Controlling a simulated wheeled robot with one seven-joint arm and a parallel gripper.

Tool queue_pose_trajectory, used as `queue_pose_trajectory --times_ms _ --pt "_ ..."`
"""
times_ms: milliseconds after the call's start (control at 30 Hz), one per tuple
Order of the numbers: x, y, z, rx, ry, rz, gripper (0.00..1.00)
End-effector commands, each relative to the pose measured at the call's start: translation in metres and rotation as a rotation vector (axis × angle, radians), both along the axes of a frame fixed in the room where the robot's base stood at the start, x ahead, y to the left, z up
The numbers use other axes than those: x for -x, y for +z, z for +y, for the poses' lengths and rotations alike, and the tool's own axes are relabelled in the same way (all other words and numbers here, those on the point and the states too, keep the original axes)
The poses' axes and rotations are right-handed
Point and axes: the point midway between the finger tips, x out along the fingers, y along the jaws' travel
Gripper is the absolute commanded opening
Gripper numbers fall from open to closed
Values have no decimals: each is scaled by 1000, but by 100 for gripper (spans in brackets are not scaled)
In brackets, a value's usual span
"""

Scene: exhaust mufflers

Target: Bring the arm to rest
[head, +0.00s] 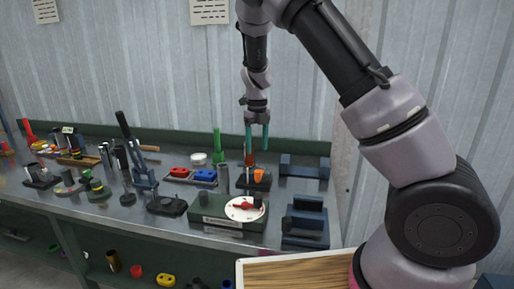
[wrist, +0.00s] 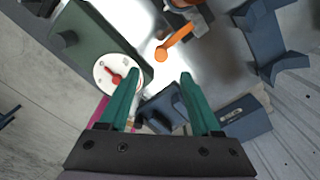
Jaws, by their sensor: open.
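My gripper (head: 257,137) hangs from my raised arm above the workbench, with its two teal fingers pointing down and apart. In the wrist view my gripper (wrist: 158,78) is open, with nothing held between its fingers. Below it in the head view is a small dark fixture with an orange handle (head: 259,174). The orange handle also shows in the wrist view (wrist: 174,42), beyond the fingertips. My gripper does not appear to touch anything.
The metal workbench (head: 105,213) carries many tools and fixtures. A green box with a white dial (head: 245,209) stands near the front edge. Blue blocks (head: 305,222) lie to its right. A wooden board (head: 300,272) is at the front. A corrugated wall (head: 150,70) stands behind.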

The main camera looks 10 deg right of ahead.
Motion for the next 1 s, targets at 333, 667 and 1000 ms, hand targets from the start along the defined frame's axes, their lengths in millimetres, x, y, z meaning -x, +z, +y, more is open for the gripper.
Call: queue_pose_trajectory --times_ms 333,667,1000 --pt "17 45 -29 -115 222 -28 65" --pt "84 153 -90 -228 889 -276 65" --pt "183 233 -138 62 1618 -571 65"
